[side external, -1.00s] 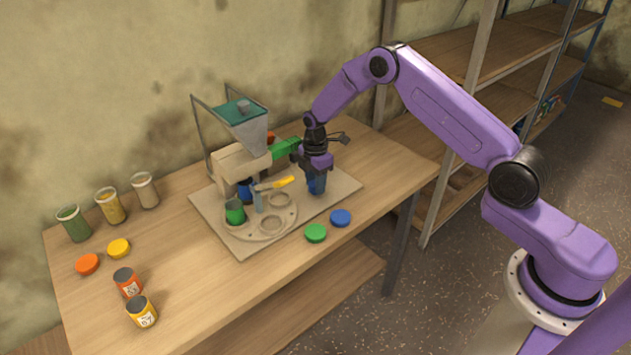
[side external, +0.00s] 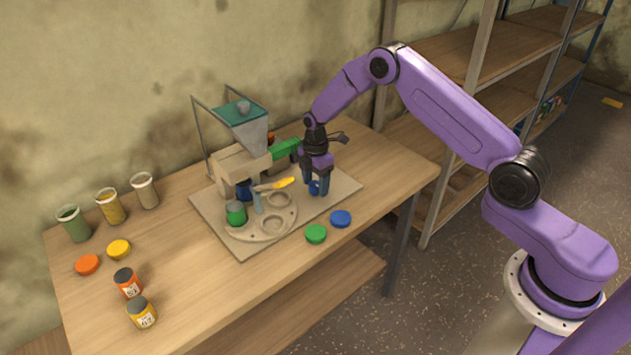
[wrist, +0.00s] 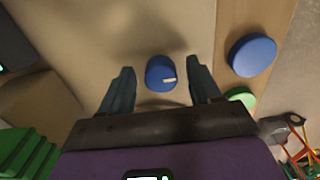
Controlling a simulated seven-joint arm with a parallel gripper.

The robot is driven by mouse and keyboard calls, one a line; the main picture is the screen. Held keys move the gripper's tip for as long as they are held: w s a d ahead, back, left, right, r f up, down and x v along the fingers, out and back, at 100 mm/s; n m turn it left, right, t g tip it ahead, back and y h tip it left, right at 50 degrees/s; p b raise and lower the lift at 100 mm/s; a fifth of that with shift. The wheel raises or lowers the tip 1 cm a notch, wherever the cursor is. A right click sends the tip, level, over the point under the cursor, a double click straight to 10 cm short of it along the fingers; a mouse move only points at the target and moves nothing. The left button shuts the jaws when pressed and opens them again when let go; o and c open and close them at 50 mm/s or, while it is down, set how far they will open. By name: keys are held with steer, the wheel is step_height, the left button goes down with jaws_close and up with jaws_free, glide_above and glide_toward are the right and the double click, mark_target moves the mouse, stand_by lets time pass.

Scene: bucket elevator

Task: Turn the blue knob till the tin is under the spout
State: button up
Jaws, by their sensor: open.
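The blue knob (side external: 314,187) stands on the base board near its right side. In the wrist view the knob (wrist: 160,74) has a pale mark on its top and lies between the fingers. My gripper (side external: 318,190) points down over it, open, with one finger on each side and a gap to each; it also shows in the wrist view (wrist: 161,78). A green tin (side external: 236,213) sits at the left of the round turntable (side external: 256,234). A blue tin (side external: 243,191) is partly hidden behind it, below the hopper (side external: 247,132); the spout itself is hard to make out.
A yellow-handled lever (side external: 276,184) stands by the turntable. A green lid (side external: 316,233) and a blue lid (side external: 341,218) lie in front of the base board (side external: 240,247). Several jars, tins and lids stand at the left of the table.

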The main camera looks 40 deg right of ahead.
mark_target(315, 183)
step_height(315, 183, up, 18)
steer(key=shift+f, duration=0.25)
stand_by(0.3)
steer(key=shift+a, duration=0.1)
